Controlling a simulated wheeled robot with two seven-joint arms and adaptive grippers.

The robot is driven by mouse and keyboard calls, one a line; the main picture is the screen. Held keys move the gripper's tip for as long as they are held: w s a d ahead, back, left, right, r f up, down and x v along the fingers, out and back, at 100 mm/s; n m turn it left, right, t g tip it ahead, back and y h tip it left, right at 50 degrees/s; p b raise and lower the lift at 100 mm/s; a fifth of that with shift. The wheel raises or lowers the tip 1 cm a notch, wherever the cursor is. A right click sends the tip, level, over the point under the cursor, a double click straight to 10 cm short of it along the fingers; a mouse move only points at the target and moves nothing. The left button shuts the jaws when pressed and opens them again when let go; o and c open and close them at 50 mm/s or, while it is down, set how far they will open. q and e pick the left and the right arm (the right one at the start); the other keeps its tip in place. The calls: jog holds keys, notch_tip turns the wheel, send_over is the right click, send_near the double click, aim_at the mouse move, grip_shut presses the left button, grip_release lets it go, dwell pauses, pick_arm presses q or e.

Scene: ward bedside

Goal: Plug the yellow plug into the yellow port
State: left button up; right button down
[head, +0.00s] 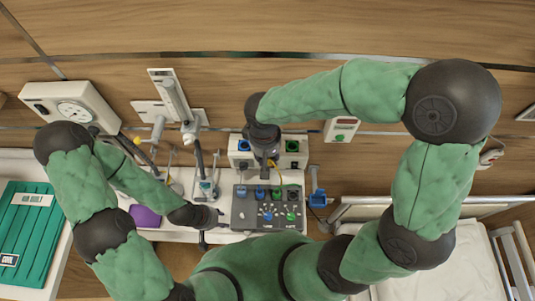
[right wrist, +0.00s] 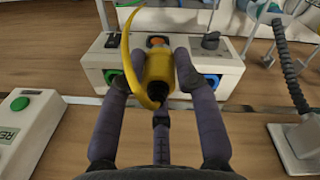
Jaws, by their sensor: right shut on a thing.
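My right gripper (right wrist: 158,88) is shut on the yellow plug (right wrist: 158,72), which lies between its two fingers with a yellow cable (right wrist: 125,45) curving beside it. In the head view this gripper (head: 267,165) is in front of the middle of the white port box (head: 283,163). A blue port (head: 243,145) and a green port (head: 292,146) show on either side. The yellow port is not visible; the gripper and plug cover the box's middle. I cannot tell whether the plug touches the box. My left gripper (head: 208,222) is low, left of the dark panel; its fingers are unclear.
The dark panel (head: 240,218) with several blue, green and dark pieces lies below the port box. A purple item (head: 146,217) and a teal box (head: 28,225) are at left. A white bed (head: 430,270) with rails is at lower right.

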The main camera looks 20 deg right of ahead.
jog(key=shift+w+d, duration=0.2)
jog(key=shift+w, duration=0.45)
jog(key=shift+w+d+f+p, duration=0.2)
jog(key=shift+w+d, duration=0.15)
jog(key=shift+w, duration=0.8)
jog(key=shift+w+d+f+p, duration=0.1)
jog(key=shift+w+d+p, duration=0.2)
jog(key=shift+w, duration=0.85)
jog(key=shift+w+d+f+p, duration=0.15)
jog(key=shift+w+d, duration=0.2)
jog(key=shift+w, duration=0.8)
pick_arm(q)
jog(key=shift+s+b, duration=0.1)
jog(key=shift+b, duration=0.6)
pick_arm(e)
jog(key=shift+f, duration=0.75)
pick_arm(q)
jog(key=shift+f+b, duration=0.75)
pick_arm(e)
jog(key=shift+f, duration=0.3)
pick_arm(q)
jog(key=shift+f+b, duration=0.6)
pick_arm(e)
jog(key=shift+f, duration=0.65)
pick_arm(q)
jog(key=shift+f, duration=0.15)
